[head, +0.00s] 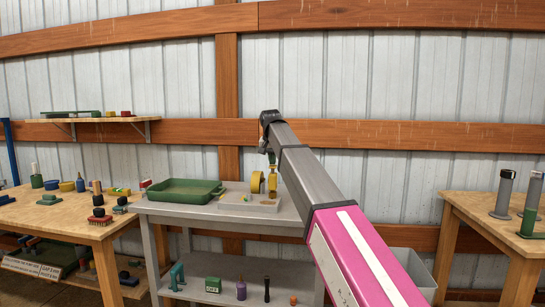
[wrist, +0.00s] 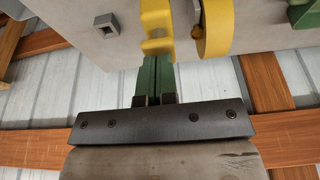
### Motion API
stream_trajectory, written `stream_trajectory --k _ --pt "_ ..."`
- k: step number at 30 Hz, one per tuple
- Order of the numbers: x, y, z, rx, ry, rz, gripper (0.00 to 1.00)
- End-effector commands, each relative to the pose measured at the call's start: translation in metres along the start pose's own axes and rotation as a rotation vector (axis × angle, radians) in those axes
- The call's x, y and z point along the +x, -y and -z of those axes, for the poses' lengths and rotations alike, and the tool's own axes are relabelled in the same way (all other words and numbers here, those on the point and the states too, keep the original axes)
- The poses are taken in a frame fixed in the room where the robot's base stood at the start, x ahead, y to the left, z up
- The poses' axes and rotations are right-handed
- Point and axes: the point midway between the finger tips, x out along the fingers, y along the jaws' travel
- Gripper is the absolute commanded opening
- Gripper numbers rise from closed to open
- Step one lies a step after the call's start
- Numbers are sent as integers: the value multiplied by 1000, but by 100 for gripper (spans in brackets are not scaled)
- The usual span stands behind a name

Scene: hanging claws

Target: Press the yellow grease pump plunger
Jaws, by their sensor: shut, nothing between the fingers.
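Two yellow parts stand on a pale grey block on the grey metal table: a rounded yellow part (head: 257,182) and a narrower yellow part (head: 272,184). I cannot tell for sure which is the plunger. My gripper (head: 272,158) hangs from the arm's end just above them, pointing down. In the wrist view its green fingers (wrist: 157,64) are shut together and empty. Their tips meet the edge of a stepped yellow part (wrist: 157,25) in the picture; I cannot tell whether they touch. A rounded yellow part (wrist: 216,28) shows to the right, clear of the fingers.
A green tray (head: 184,191) lies left of the pale block (head: 250,203) on the grey table. A wooden bench (head: 75,220) with several small tools stands left, another wooden table (head: 480,215) right. A wooden shelf (head: 95,119) is on the wall. A grey bin (head: 408,265) stands right below.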

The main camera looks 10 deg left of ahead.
Motion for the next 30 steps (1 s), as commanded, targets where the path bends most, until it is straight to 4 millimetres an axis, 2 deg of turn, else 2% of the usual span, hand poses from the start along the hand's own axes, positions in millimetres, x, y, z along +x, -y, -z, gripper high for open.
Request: stream_trajectory --k 8,17,26,30 --pt "1 0 0 0 0 0 0" --pt "28 0 -9 0 1 -1 0" --pt "28 0 -8 0 1 -1 0" --pt "21 -1 -3 0 1 0 0"
